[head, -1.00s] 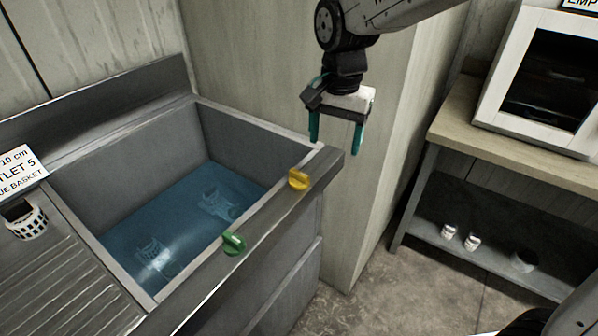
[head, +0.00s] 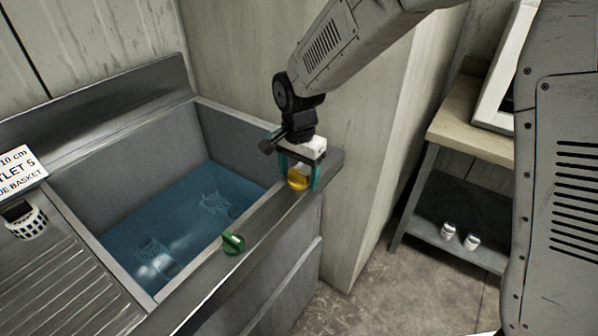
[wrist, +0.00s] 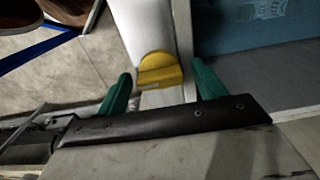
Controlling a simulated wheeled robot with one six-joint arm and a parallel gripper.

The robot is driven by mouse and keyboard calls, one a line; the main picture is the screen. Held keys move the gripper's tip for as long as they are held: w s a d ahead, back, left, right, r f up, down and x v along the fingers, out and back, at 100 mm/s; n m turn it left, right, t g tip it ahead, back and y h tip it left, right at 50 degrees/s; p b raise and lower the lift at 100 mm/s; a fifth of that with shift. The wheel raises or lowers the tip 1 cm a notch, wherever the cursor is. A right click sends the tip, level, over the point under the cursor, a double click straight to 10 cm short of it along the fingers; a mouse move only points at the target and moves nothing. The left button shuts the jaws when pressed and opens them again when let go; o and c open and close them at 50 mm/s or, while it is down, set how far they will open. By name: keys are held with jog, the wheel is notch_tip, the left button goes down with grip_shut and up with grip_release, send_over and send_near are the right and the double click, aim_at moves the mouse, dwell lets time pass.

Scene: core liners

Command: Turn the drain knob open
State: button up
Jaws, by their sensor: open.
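A yellow knob (head: 298,179) sits on the sink's front rim near its right corner. A green knob (head: 233,243) sits on the same rim, nearer the left. I see no label that tells which one is the drain knob. My gripper (head: 298,180) points down over the yellow knob, with its teal fingers open on either side. In the wrist view the yellow knob (wrist: 159,70) lies between and a little beyond the two fingertips, with gaps on both sides. The sink (head: 75,205) holds blue water with baskets under it.
A labelled sign (head: 20,172) and a white basket (head: 26,219) stand on the ribbed drainboard at left. A wooden-topped bench (head: 470,140) with small white cups on its lower shelf stands at right. A pale wall panel adjoins the sink's right side.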

jog(key=c, duration=1)
jog(key=shift+n, duration=0.4)
jog(key=shift+o, duration=0.2)
jog(key=n, duration=1.3)
jog(key=shift+n, duration=2)
jog(key=o, duration=1)
jog(key=shift+c, duration=0.2)
